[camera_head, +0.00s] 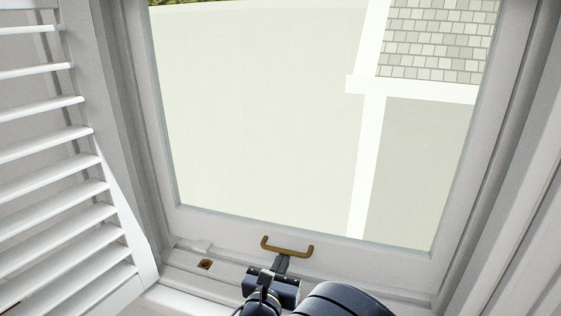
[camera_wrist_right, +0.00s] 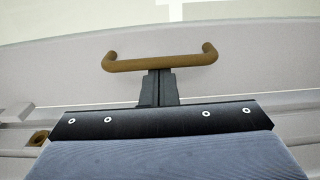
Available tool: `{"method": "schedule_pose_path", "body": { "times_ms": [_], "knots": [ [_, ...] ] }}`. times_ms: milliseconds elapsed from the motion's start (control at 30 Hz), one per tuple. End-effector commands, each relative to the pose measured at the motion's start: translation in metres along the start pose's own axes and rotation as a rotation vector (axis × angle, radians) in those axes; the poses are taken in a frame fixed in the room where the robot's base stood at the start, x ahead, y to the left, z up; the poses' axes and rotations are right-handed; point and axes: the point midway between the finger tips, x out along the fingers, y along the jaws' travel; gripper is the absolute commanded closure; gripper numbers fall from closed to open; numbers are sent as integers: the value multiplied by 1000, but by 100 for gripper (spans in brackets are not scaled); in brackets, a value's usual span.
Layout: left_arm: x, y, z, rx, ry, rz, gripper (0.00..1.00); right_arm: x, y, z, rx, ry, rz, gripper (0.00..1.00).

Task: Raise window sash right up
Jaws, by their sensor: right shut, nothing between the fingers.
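The window sash (camera_head: 300,231) is a pale frame around a large glass pane, with a brown bar handle (camera_head: 287,247) on its bottom rail. The handle also shows in the right wrist view (camera_wrist_right: 160,64), spanning just beyond the fingertips. My right gripper (camera_head: 282,262) is at the lower middle of the head view, just below the handle. In the right wrist view its two fingers (camera_wrist_right: 158,75) are together, with their tips at the handle's lower edge. Nothing shows between them. Whether they touch the bar, I cannot tell. My left gripper is not in view.
A white louvered shutter (camera_head: 75,180) stands open at the left of the window. The right window jamb (camera_head: 500,170) borders the sash. A wall and shingled roof (camera_head: 435,40) show outside.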

Motion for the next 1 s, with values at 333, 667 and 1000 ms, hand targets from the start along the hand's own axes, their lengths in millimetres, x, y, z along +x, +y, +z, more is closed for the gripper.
{"method": "schedule_pose_path", "body": {
  "times_ms": [333,667,1000],
  "knots": [
    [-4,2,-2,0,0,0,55,1,0,8,3,-5,-1,100],
    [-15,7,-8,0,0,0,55,1,0,22,3,-5,-1,100],
    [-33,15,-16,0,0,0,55,1,0,47,3,-6,-2,100]
  ]
}}
